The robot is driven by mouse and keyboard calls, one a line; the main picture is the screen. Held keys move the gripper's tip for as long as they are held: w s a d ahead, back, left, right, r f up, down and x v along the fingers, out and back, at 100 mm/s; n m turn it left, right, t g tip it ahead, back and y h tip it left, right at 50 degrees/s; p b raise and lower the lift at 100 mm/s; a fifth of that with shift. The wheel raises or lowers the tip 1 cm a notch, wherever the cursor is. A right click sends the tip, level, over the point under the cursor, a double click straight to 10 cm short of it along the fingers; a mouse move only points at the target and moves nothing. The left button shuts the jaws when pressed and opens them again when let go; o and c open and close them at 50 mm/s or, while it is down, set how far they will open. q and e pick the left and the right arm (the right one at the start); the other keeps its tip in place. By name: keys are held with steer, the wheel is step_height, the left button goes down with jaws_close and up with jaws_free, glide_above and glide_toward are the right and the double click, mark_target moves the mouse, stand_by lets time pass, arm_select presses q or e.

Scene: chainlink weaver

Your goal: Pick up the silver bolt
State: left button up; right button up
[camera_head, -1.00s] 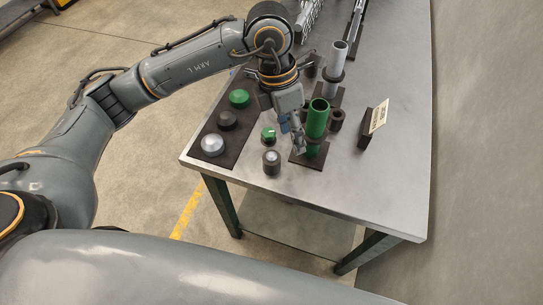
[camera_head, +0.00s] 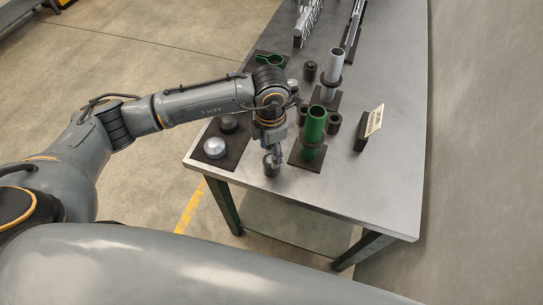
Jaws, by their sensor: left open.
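My left gripper (camera_head: 276,156) points down, open, at the small dark cylinder (camera_head: 271,168) near the table's front edge. Its fingertips are at the top of this cylinder and partly cover it. A silver top that looks like the silver bolt sits in this cylinder, now mostly hidden behind the fingers. I cannot tell whether the fingers touch it. My right gripper is not in view.
A dark mat at left bears a silver round knob (camera_head: 215,147) and a black one (camera_head: 228,124). A green tube (camera_head: 314,124) stands in a dark stand close right of my gripper. The front right tabletop is clear.

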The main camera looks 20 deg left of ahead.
arm_select(q)
steer(key=shift+f, duration=1.3)
jaws_close()
steer(key=shift+r, duration=0.1)
